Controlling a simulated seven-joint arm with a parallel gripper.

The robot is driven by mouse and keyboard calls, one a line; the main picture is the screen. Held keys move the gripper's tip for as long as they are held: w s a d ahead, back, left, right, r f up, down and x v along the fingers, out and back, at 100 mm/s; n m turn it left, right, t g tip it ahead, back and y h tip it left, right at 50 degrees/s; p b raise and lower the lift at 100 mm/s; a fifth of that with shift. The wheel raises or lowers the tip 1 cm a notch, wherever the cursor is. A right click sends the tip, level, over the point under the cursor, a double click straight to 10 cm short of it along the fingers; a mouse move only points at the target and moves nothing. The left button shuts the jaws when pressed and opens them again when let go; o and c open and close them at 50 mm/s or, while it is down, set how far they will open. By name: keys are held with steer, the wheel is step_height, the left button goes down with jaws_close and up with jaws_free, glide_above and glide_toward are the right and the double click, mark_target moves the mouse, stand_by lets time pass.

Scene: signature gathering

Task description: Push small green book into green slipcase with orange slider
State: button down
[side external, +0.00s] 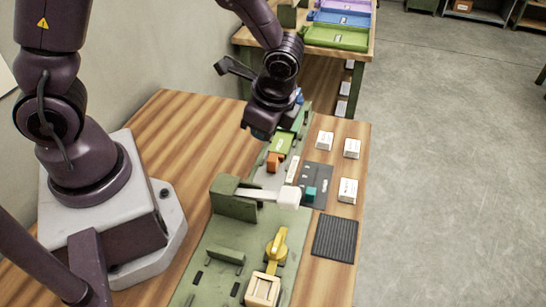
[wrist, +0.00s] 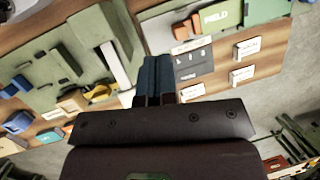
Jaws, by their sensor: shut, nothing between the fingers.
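The small green book (side external: 283,143) lies on the green fixture in the side view, its top label facing up. It also shows at the top of the wrist view (wrist: 228,15), where the label appears to read "FIELD". The orange slider (side external: 274,161) sits at the book's near end, and shows in the wrist view (wrist: 181,31). The green slipcase (side external: 303,112) seems to stand past the book's far end, partly hidden by my gripper. My gripper (side external: 259,134) is shut and empty, above the fixture beside the book. Its blue fingers are together in the wrist view (wrist: 153,78).
An olive block with a white-ended bar (side external: 289,197) stands nearer on the bench. A yellow lever (side external: 277,245) and wooden box (side external: 262,290) are in front. White labelled blocks (side external: 347,190), a dark panel and a ribbed mat (side external: 336,238) lie right. Coloured trays (side external: 335,36) stand behind.

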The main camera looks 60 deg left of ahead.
steer(key=d+m+t, duration=0.1)
steer(key=m+t, duration=0.1)
steer(key=m, duration=0.4)
steer(key=m+t, duration=0.2)
steer(key=m, duration=0.9)
glide_toward(275, 172)
steer(key=x, duration=0.4)
steer(key=shift+w+a+f, duration=0.1)
steer(key=shift+w+f, duration=0.05)
steer(key=shift+f, duration=0.1)
steer(key=w+a, duration=0.5)
steer(key=shift+w+a, duration=0.35)
steer(key=shift+a, duration=0.05)
